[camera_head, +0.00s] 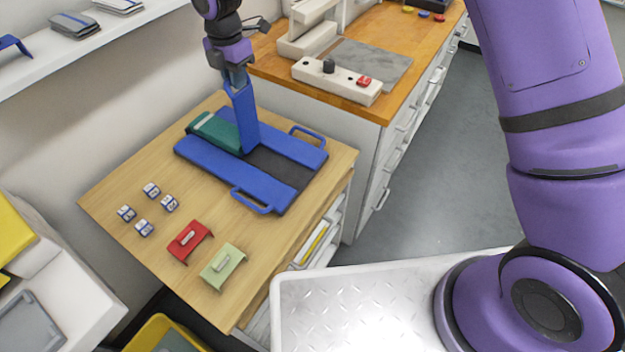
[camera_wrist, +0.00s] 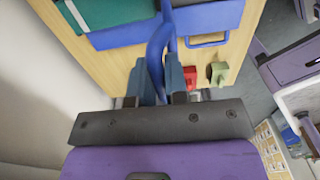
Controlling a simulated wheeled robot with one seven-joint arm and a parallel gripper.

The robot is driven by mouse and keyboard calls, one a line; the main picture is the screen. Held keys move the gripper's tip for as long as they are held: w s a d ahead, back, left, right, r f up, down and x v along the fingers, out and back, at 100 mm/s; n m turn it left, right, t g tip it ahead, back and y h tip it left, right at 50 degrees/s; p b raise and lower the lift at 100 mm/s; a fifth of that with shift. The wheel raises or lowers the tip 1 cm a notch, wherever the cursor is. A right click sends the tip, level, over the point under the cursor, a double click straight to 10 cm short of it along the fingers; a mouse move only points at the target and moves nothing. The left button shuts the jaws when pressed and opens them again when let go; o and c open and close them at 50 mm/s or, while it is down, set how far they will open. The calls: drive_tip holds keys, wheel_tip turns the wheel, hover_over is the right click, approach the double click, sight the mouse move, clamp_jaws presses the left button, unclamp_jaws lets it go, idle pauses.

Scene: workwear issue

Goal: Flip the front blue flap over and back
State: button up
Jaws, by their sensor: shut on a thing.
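A blue folding board (camera_head: 205,160) lies on the wooden table. One blue flap (camera_head: 246,122) stands roughly upright from it, its looped handle at the top. My gripper (camera_head: 237,78) is shut on that handle; the blue loop (camera_wrist: 157,52) shows between the fingers of my gripper (camera_wrist: 161,80) in the wrist view. A folded green cloth (camera_head: 213,130) with a pale strip lies on the board, left of the raised flap. A dark panel (camera_head: 280,167) is bare to the flap's right. The board's front handle (camera_head: 253,204) and back handle (camera_head: 307,133) lie low.
Several small white-and-blue cubes (camera_head: 151,190), a red handled block (camera_head: 189,241) and a green handled block (camera_head: 223,266) stand at the table's front left. A wooden counter (camera_head: 285,82) with a switch box (camera_head: 336,80) stands behind right. A white shelf (camera_head: 110,40) runs along the left wall.

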drive_tip(key=s+d+f, duration=0.7)
drive_tip(key=s+d, duration=0.2)
drive_tip(key=d, duration=0.3)
drive_tip(key=shift+s, duration=0.2)
drive_tip(key=shift+s+d+f, duration=0.45)
drive_tip(key=shift+d+f, duration=0.15)
drive_tip(key=shift+f, duration=0.2)
drive_tip(key=shift+s+d+f, duration=0.4)
drive_tip(key=shift+d+f, duration=0.15)
drive_tip(key=shift+f, duration=0.25)
hover_over(317, 190)
drive_tip(key=shift+w+a+f, duration=0.1)
drive_tip(key=shift+f, duration=2.3)
drive_tip(key=shift+a+f, duration=0.1)
drive_tip(key=shift+f, duration=2.25)
drive_tip(key=shift+d+f, duration=0.2)
drive_tip(key=shift+f, duration=2.3)
drive_tip(key=o, duration=0.4)
drive_tip(key=shift+c, duration=0.2)
drive_tip(key=shift+o, duration=0.3)
